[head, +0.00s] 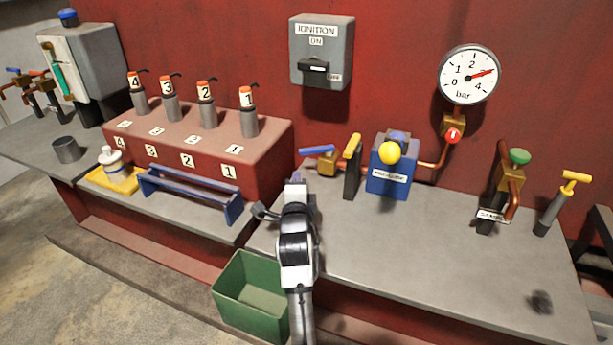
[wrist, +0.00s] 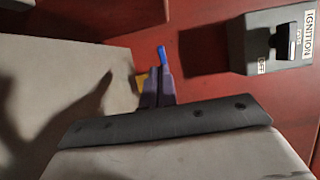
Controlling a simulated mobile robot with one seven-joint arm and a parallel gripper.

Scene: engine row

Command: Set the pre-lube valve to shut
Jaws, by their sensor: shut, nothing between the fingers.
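A valve with a blue lever (head: 318,150) on a brass body (head: 327,163) stands at the back of the bench, just left of a blue box. Its lever lies roughly level, pointing left. I cannot read a label that names it as the pre-lube valve. My gripper (head: 296,180) is shut and empty, in front of and a little left of this valve. In the wrist view my shut fingers (wrist: 158,75) point toward the blue lever end (wrist: 162,55), with a bit of brass (wrist: 140,82) beside them. I cannot tell whether they touch the lever.
A yellow-handled lever (head: 352,165) and a blue box (head: 392,172) with a yellow knob stand right of the valve. The ignition box (head: 322,75) hangs above. A red block (head: 265,150) is at left, a green bin (head: 250,300) below. The bench front right is mostly clear.

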